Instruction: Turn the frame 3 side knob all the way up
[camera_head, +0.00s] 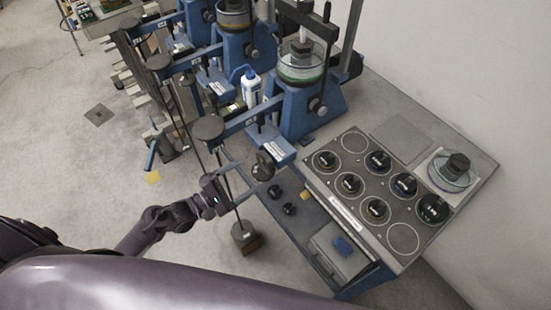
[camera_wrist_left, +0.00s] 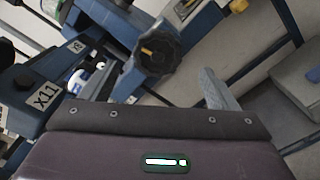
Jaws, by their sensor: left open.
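The nearest blue lever frame (camera_head: 298,112) stands at the table's end, with a dark lobed side knob (camera_head: 263,166) at its front. I take this for the frame 3 side knob, though I can read no frame number. In the left wrist view the knob (camera_wrist_left: 157,50) is black with a yellow mark on its face. My left gripper (camera_head: 241,177) is open, just left of the knob in the head view, its fingers pointing towards it. In the wrist view the knob lies beyond the gripper, apparently apart from it. My right gripper is not in view.
A panel (camera_head: 352,222) with several black weights in round places lies right of the frame. A hanging weight (camera_head: 246,237) is below my gripper. A white bottle (camera_head: 251,86) stands behind the lever arm. More blue frames (camera_head: 235,45) stand farther back.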

